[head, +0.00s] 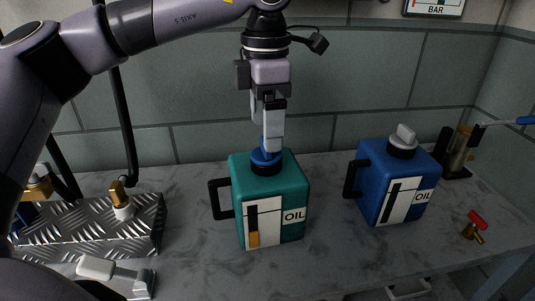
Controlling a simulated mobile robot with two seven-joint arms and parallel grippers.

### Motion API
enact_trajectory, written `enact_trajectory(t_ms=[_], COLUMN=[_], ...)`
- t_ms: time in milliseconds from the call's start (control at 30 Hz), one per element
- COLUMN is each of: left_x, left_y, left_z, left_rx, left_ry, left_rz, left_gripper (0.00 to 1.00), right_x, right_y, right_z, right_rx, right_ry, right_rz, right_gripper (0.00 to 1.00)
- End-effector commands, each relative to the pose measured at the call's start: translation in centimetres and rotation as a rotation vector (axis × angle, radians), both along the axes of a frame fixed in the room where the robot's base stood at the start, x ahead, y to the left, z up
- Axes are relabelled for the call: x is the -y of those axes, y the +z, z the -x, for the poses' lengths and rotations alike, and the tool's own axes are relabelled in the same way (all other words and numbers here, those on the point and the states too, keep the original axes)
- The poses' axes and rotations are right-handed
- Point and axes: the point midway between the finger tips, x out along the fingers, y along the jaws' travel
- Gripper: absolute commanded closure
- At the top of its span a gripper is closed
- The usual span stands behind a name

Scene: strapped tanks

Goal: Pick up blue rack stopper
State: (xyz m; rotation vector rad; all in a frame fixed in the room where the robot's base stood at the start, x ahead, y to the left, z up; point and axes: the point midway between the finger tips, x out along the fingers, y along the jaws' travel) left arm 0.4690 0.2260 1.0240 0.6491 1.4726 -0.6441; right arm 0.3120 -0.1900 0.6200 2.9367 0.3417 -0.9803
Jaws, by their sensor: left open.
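The blue stopper (261,156) sits on the black neck of a green tank (285,185) labelled OIL, in the middle of the head view. My left gripper (268,146) points straight down over the stopper. Its fingers are open, and their tips are at the stopper's top and partly cover it. I cannot tell whether they touch it. My right gripper is not in view.
A blue OIL tank (419,170) with a grey cap (405,136) stands to the right. A small red-handled brass valve (473,228) lies near the right edge. A diamond-plate metal block (95,228) with a brass fitting (120,198) is at left. A tiled wall is behind.

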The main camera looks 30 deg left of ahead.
Motion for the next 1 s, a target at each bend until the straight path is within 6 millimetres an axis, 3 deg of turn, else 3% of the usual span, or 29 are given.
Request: enact_trajectory(t_ms=[233,533,567,733,1000], left_x=[-0.5,-0.4,-0.4,-0.4,-0.4], left_y=[-3.6,-4.1,-4.1,-4.1,-4.0], left_z=[0.5,0.5,0.5,0.5,0.5], left_rx=[-0.002,-0.002,-0.002,-0.002,0.000], left_ry=[-0.001,-0.001,-0.001,-0.001,-0.001], left_rz=[0.001,0.003,0.003,0.003,0.003], left_gripper=[0.14,0.14,0.20,0.74,0.74], right_x=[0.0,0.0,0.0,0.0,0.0], right_y=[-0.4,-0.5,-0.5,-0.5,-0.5], right_z=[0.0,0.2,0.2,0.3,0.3], right_rx=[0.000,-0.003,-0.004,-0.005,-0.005], right_ry=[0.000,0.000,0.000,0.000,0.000], right_rz=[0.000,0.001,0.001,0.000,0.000], right_gripper=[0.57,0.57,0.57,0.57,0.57])
